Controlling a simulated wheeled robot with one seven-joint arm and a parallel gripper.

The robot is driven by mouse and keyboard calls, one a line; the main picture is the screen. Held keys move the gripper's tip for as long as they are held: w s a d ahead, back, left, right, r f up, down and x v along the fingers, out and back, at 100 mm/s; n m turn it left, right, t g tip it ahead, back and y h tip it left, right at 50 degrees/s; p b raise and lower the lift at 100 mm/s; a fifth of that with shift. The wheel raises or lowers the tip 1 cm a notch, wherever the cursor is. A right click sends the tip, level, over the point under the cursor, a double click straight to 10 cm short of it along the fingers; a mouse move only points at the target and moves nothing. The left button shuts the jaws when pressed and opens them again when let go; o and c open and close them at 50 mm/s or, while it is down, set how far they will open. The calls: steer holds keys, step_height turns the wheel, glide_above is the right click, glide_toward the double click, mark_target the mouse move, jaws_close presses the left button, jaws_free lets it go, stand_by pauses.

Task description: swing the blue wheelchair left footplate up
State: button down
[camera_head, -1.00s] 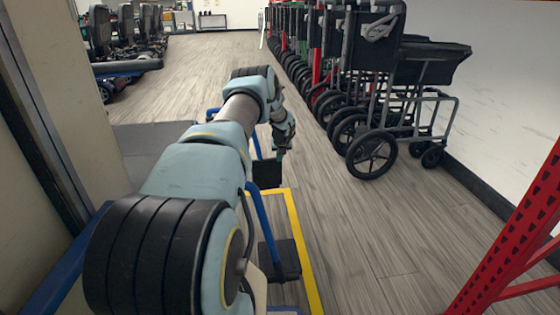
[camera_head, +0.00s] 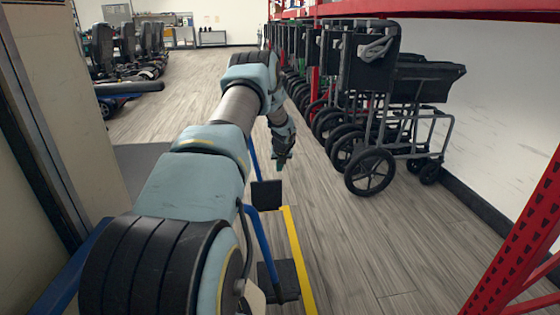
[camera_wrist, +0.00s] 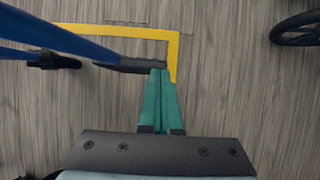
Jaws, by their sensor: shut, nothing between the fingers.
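The blue wheelchair's left footplate (camera_head: 266,195) is a dark square plate at the far blue leg tube. In the wrist view the footplate (camera_wrist: 128,67) shows nearly edge-on as a thin dark bar at the end of a blue tube. My gripper (camera_head: 280,166) is just above and right of that plate in the head view. In the wrist view its green fingers (camera_wrist: 160,74) are shut and empty, with the tips overlapping the plate's right end. I cannot tell whether they touch. The other footplate (camera_head: 279,281) is nearer. My arm hides much of the chair.
A yellow floor line (camera_head: 298,262) runs beside the footplates. Black wheelchairs (camera_head: 370,100) stand in a row at right, and a red rack post (camera_head: 515,245) is at near right. A wall (camera_head: 55,100) is close at left. The floor between is clear.

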steer(key=shift+p+v, duration=0.3)
steer(key=shift+v, duration=1.5)
